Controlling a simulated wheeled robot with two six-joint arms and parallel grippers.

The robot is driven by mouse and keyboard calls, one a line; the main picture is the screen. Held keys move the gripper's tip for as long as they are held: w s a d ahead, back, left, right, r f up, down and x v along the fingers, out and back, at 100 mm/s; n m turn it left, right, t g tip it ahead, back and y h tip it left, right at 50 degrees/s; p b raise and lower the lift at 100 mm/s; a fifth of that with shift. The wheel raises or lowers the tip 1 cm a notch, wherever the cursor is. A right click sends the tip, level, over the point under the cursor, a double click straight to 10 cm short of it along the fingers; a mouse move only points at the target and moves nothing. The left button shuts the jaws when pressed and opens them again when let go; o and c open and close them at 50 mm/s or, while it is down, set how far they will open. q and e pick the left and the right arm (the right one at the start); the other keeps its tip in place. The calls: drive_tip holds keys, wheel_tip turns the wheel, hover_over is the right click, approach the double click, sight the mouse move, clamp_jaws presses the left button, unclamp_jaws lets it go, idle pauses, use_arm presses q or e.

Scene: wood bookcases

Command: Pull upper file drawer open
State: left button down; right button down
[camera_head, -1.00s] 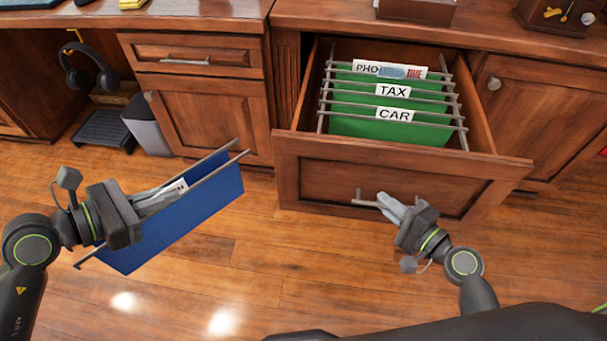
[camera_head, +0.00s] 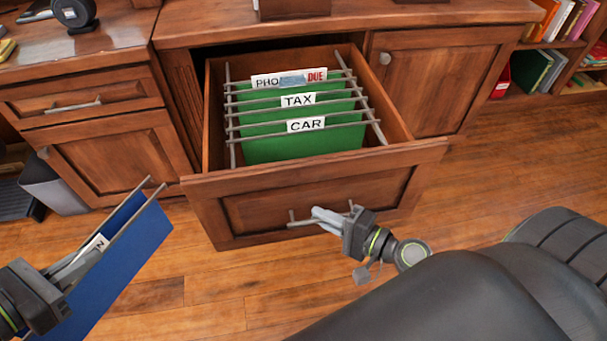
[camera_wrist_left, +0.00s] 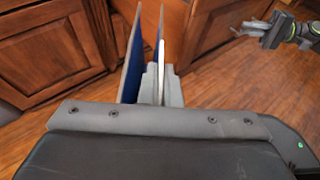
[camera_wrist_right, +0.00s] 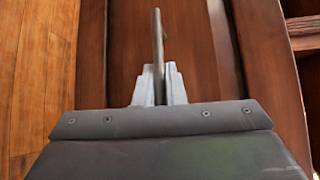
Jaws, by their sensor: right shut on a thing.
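The upper file drawer (camera_head: 235,209) stands pulled out of the wood cabinet. Green hanging folders (camera_head: 305,146) inside carry labels reading TAX, CAR and a partly covered PHO. My right gripper (camera_head: 322,216) is shut on the bar handle (camera_head: 302,222) on the drawer front. In the right wrist view the handle (camera_wrist_right: 158,50) stands between the fingers. My left gripper (camera_head: 85,258) is shut on a blue hanging folder (camera_head: 128,254) with metal rails, held in the air left of the drawer. The folder (camera_wrist_left: 134,60) also shows in the left wrist view. Its white label is partly hidden by the fingers.
A closed small drawer (camera_head: 75,103) and cupboard door are at left. A closed cupboard door (camera_head: 435,85) is right of the open drawer. Bookshelves (camera_head: 560,60) stand at far right. The wood floor (camera_head: 230,285) in front is clear.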

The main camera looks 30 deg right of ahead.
sight(82, 279)
drive_tip(key=c, duration=1.8)
unclamp_jaws()
